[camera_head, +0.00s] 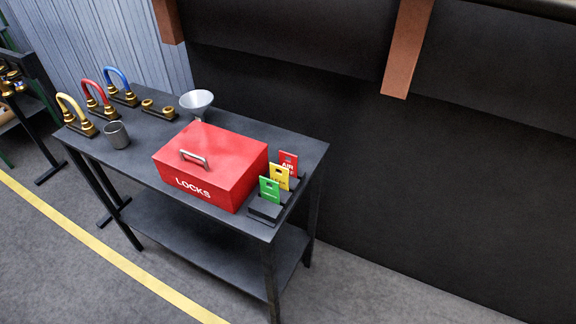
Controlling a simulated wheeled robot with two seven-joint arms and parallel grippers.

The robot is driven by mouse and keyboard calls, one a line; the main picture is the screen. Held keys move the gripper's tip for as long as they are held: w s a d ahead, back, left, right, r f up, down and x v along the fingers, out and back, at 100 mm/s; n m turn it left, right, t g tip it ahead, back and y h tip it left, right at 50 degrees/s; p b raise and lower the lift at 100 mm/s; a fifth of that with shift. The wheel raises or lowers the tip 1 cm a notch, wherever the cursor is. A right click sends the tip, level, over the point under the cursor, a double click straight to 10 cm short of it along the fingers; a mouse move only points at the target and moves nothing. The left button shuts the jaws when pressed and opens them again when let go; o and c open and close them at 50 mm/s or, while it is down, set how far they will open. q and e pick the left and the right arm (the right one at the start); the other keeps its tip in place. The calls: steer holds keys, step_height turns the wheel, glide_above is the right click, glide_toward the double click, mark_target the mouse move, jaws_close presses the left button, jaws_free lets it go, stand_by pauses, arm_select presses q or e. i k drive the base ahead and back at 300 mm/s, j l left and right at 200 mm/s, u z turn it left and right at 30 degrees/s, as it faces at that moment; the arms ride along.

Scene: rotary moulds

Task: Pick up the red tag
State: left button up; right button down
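The red tag (289,160) stands upright in a dark holder at the right end of the dark table (148,175). White lettering shows on it, partly covered by the yellow tag (279,176) in front of it. A green tag (269,190) stands nearest in the same row. The lower part of the red tag is hidden. Neither of my grippers shows in the head view.
A red box marked LOCKS (215,160) stands just left of the tags. A funnel (197,101), a grey cup (117,135) and yellow, red and blue looped hoses (92,90) stand further left. A large dark structure (400,170) is behind the table.

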mark_target(292, 166)
steer(key=l+u, duration=0.1)
steer(key=u, duration=0.25)
steer(key=i+l+u, duration=0.1)
steer(key=u, duration=0.2)
steer(key=l+u, duration=0.15)
steer(key=u, duration=0.2)
steer(key=l+u, duration=0.3)
steer(key=l, duration=0.55)
steer(key=k+l+u, duration=0.1)
steer(key=l+u, duration=0.25)
steer(key=l, duration=0.85)
steer(key=k+l, duration=0.15)
steer(key=l, duration=0.25)
